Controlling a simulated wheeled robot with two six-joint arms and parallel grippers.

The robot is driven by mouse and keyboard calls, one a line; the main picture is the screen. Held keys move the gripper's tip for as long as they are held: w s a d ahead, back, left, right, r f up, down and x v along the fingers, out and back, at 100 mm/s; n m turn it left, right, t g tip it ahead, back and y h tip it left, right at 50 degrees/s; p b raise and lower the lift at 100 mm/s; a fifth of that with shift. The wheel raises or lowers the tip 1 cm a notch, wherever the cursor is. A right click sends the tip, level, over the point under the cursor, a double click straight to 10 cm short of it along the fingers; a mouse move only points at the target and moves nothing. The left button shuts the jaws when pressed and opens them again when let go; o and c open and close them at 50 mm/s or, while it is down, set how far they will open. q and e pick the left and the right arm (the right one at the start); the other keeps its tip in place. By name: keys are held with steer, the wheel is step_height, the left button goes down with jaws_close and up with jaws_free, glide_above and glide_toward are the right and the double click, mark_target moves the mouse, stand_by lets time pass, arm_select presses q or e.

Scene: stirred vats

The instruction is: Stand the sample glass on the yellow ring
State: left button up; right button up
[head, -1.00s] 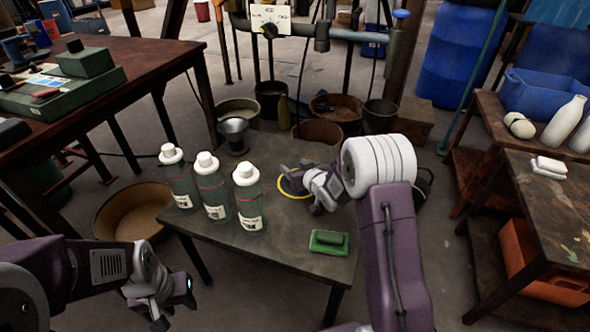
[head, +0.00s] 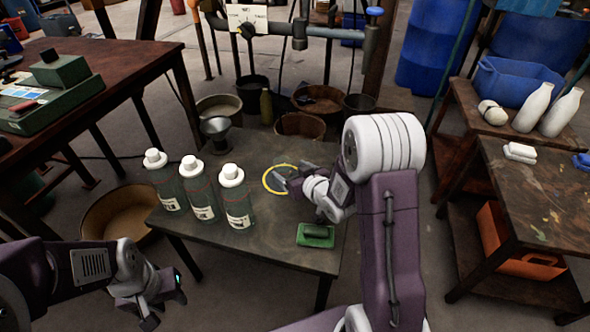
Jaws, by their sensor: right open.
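The yellow ring (head: 264,181) lies flat on the dark low table (head: 255,240), right of its middle. My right gripper (head: 284,180) is open, low over the ring's right side, and covers part of it. I see nothing between its fingers. I cannot make out a clear sample glass; a grey metal cup with a wide rim (head: 216,128) stands at the table's back left. My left gripper (head: 165,302) hangs at the lower left, apart from the table's things; its finger gap does not show clearly.
Three white-capped bottles (head: 203,196) stand in a row on the table's left. A green block (head: 316,238) lies near the front right edge. A wide tan tub (head: 110,222) is on the floor at left. Several buckets (head: 300,125) stand behind.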

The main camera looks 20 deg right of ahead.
steer(key=shift+b+v, duration=0.45)
steer(key=shift+v, duration=0.75)
steer(key=shift+s+r, duration=0.1)
steer(key=shift+s, duration=0.2)
